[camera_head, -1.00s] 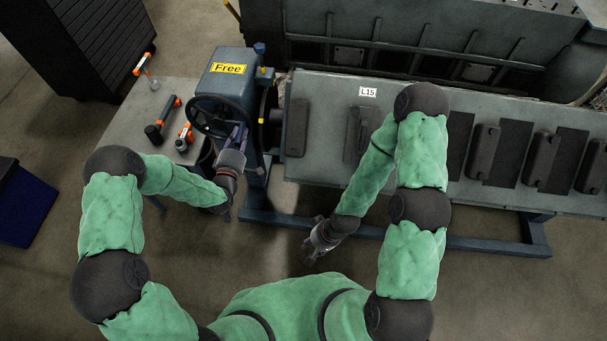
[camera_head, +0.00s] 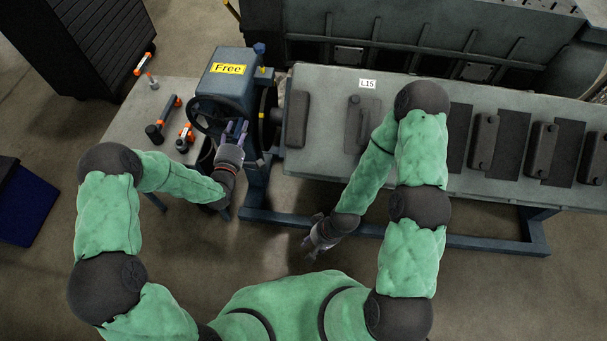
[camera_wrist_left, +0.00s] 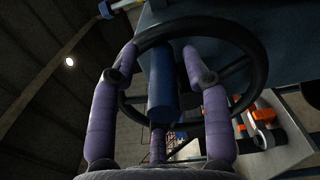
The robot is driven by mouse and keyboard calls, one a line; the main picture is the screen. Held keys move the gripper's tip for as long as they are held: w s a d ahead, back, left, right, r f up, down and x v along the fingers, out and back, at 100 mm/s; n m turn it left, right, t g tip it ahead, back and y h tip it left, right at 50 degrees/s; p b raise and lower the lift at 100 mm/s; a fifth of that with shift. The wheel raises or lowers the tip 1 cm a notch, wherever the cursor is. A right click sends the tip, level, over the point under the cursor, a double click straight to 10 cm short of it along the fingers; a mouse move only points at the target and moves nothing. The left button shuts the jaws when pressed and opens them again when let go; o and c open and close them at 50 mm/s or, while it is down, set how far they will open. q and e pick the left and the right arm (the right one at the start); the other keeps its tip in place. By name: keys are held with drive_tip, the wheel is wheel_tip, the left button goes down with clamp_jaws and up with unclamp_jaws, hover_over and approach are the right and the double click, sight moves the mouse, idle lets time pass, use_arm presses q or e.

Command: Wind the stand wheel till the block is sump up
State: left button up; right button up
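The dark stand wheel (camera_head: 196,120) is on the near side of the grey-blue stand head (camera_head: 228,80). In the left wrist view its rim (camera_wrist_left: 258,62) arcs across, with a blue cylindrical handle (camera_wrist_left: 162,82). My left gripper (camera_head: 237,128) is at the wheel's right side. In the left wrist view its purple fingers (camera_wrist_left: 160,75) are spread on both sides of the handle, with gaps showing. The block (camera_head: 335,88), labelled L15, shows a long grey face with several dark covers. My right gripper (camera_head: 310,243) hangs low before the stand, its small fingers apparently spread and empty.
A yellow sign (camera_head: 228,69) on the stand head reads "Free". A grey table (camera_head: 125,122) at left holds orange and black tools (camera_head: 168,112). The stand's base rail (camera_head: 460,243) runs below the block. A dark cabinet (camera_head: 85,40) stands at far left.

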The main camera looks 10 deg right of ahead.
use_arm(q)
drive_tip(key=v, duration=0.7)
idle(0.4)
drive_tip(key=shift+f, duration=0.15)
